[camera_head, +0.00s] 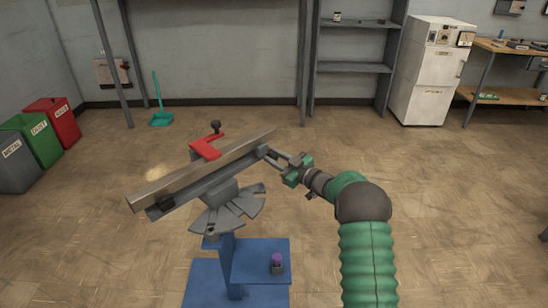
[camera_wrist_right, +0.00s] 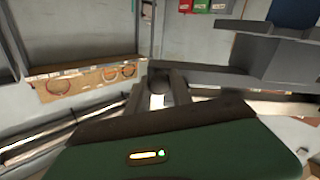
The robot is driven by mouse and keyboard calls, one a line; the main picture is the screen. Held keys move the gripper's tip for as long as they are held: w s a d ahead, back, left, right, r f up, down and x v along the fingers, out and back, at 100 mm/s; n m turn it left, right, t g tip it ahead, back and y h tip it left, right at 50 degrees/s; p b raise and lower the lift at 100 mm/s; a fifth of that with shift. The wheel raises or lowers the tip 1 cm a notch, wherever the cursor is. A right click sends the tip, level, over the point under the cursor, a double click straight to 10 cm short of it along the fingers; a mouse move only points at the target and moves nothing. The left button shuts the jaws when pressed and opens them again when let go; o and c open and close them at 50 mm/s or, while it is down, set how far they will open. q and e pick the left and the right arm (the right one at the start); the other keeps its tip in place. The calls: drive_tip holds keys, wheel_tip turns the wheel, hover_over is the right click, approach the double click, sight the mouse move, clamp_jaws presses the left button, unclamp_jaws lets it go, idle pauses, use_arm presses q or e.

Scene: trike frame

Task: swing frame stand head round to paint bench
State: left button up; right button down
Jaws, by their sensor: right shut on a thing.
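The frame stand (camera_head: 227,262) is blue, with a grey head (camera_head: 215,185) above a fan-shaped slotted plate (camera_head: 228,210). My right gripper (camera_head: 272,155) reaches in from the right and is shut at the head's right end. In the right wrist view the fingers (camera_wrist_right: 158,92) close around a dark round knob (camera_wrist_right: 158,84); its lower part is hidden. My left gripper is out of view.
A purple-capped jar (camera_head: 277,262) stands on the stand's blue base. Bins (camera_head: 38,140) stand at the left, a white cabinet (camera_head: 430,75) and a wooden bench (camera_head: 510,92) at the back right. A shelf (camera_head: 353,68) stands at the back. The floor around the stand is clear.

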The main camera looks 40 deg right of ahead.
drive_tip(key=c, duration=1.1)
unclamp_jaws()
drive_tip(key=shift+w, duration=0.15)
drive_tip(key=shift+c, duration=0.2)
drive_tip(key=shift+f, duration=0.1)
drive_tip(key=s+d+p, duration=0.3)
drive_tip(key=s+p, duration=0.1)
drive_tip(key=s, duration=1.2)
drive_tip(key=shift+s+p, duration=0.2)
drive_tip(key=shift+p, duration=0.15)
drive_tip(key=shift+d, duration=0.1)
